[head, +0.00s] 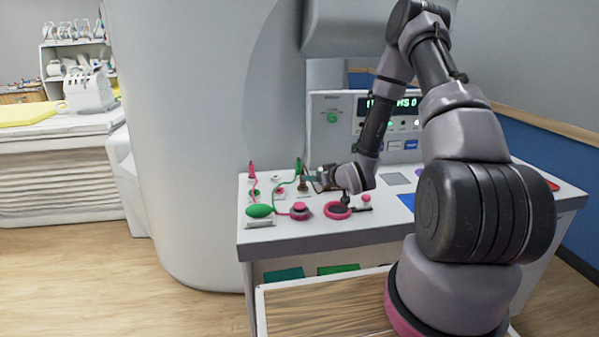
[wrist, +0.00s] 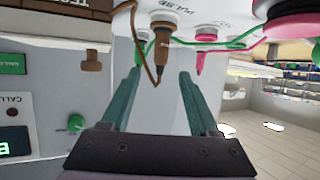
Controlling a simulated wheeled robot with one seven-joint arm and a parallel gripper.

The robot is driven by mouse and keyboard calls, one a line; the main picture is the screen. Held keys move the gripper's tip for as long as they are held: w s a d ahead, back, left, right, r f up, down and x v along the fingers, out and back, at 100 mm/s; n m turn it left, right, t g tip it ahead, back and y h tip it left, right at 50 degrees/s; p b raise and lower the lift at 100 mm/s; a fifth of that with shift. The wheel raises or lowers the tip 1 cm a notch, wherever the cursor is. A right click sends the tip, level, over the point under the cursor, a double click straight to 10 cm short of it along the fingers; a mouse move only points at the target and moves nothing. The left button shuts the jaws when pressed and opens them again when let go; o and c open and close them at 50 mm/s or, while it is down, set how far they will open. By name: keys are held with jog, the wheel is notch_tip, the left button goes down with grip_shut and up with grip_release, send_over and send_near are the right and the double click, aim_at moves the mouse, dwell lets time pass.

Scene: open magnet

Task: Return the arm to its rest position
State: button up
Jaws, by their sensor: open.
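My gripper (head: 311,178) is low over the left part of the white console top (head: 330,238), beside a small brown plug (head: 303,186). My arm reaches down to it from the right. In the wrist view, my gripper (wrist: 160,76) has its two teal fingers spread apart with nothing between them. The brown plug (wrist: 162,42) with its brown cord stands just beyond the fingertips, in line with the gap. I see no contact with it. A pink plug (wrist: 200,58) hangs right of it in this view, which looks turned over.
A green bulb (head: 261,211), a pink knob (head: 300,210) and a pink ring (head: 338,210) sit close to my gripper. Green and pink cords loop nearby. A panel with a lit display (head: 395,105) stands behind. The large white scanner (head: 200,130) rises on the left.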

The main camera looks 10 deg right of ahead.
jog(key=s+d+r+m+g+h, duration=0.1)
jog(key=s+d+r+h, duration=0.1)
jog(key=r, duration=0.6)
jog(key=s+d+r+m+g+h, duration=0.1)
jog(key=s+d+r, duration=0.15)
jog(key=r, duration=0.55)
jog(key=s+d+r+m+g+h, duration=0.1)
jog(key=s+d+r+m+h, duration=0.1)
jog(key=r, duration=0.6)
jog(key=s+a+r+m, duration=0.1)
jog(key=s+r, duration=0.3)
jog(key=s, duration=0.5)
jog(key=s+a+r+m+g+y, duration=0.1)
jog(key=s+r+m, duration=0.1)
jog(key=s+r, duration=0.3)
jog(key=s+a+r+m+g+y, duration=0.1)
jog(key=s+r, duration=0.3)
jog(key=s, duration=0.9)
jog(key=shift+s+a+r+m, duration=0.15)
jog(key=shift+a+r+m, duration=0.1)
jog(key=shift+r+m, duration=0.1)
